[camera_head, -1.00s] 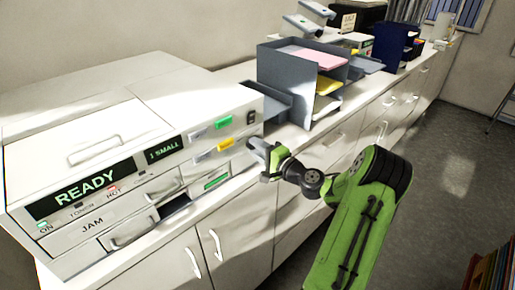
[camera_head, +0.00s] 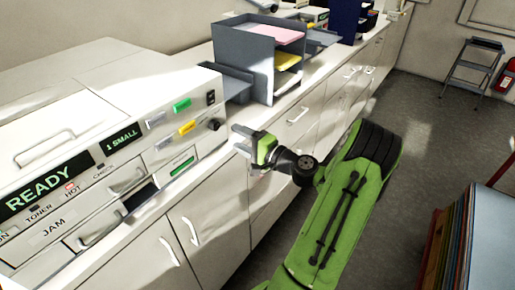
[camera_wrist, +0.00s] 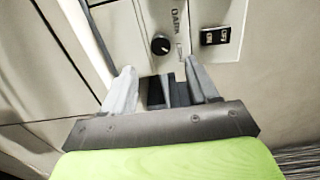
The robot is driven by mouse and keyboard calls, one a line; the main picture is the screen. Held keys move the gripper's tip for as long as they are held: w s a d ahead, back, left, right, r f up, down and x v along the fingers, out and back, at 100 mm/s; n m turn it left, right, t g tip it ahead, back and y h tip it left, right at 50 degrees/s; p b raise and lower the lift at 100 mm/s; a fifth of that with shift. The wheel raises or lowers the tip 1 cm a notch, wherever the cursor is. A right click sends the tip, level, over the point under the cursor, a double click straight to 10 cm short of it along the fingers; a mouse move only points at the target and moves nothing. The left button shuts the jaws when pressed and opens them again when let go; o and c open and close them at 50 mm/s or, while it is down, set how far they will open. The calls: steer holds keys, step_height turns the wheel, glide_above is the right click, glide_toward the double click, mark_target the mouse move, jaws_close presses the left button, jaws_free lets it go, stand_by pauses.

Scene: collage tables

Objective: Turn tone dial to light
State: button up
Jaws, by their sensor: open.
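The tone dial is a small black round knob (camera_head: 214,124) on the right end of the white copier's front panel. In the wrist view the dial (camera_wrist: 160,45) has a pale pointer mark and lies ahead of the fingertips, with the word DARK above it and fainter lettering beside it. My gripper (camera_head: 244,140) is just right of the dial in the head view, apart from it. In the wrist view my gripper (camera_wrist: 163,85) is open, its two grey fingers spread with nothing between them touching the dial.
A black on/off rocker switch (camera_wrist: 215,36) sits right of the dial in the wrist view. Green (camera_head: 181,105) and yellow (camera_head: 187,128) buttons are left of it in the head view. A grey paper tray rack (camera_head: 243,60) stands behind. White cabinets (camera_head: 210,235) run below.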

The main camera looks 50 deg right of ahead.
steer(key=s, duration=0.8)
steer(key=shift+d, duration=0.1)
steer(key=w+a+f+n+g+y, duration=0.1)
steer(key=w+a+n+g+y, duration=0.35)
steer(key=a, duration=0.65)
steer(key=w+a+f+n+g+y, duration=0.1)
steer(key=a+n+g, duration=0.55)
steer(key=a, duration=0.35)
steer(key=s+a+r+n+h, duration=0.3)
steer(key=s+a, duration=0.1)
steer(key=s, duration=0.3)
steer(key=s+a+r+n+g+h, duration=0.1)
steer(key=s+a+r+n+h, duration=0.2)
steer(key=s+a, duration=0.2)
steer(key=s, duration=0.3)
steer(key=shift+s+a+r+n, duration=0.25)
steer(key=shift+r+n, duration=0.05)
steer(key=shift+n, duration=0.1)
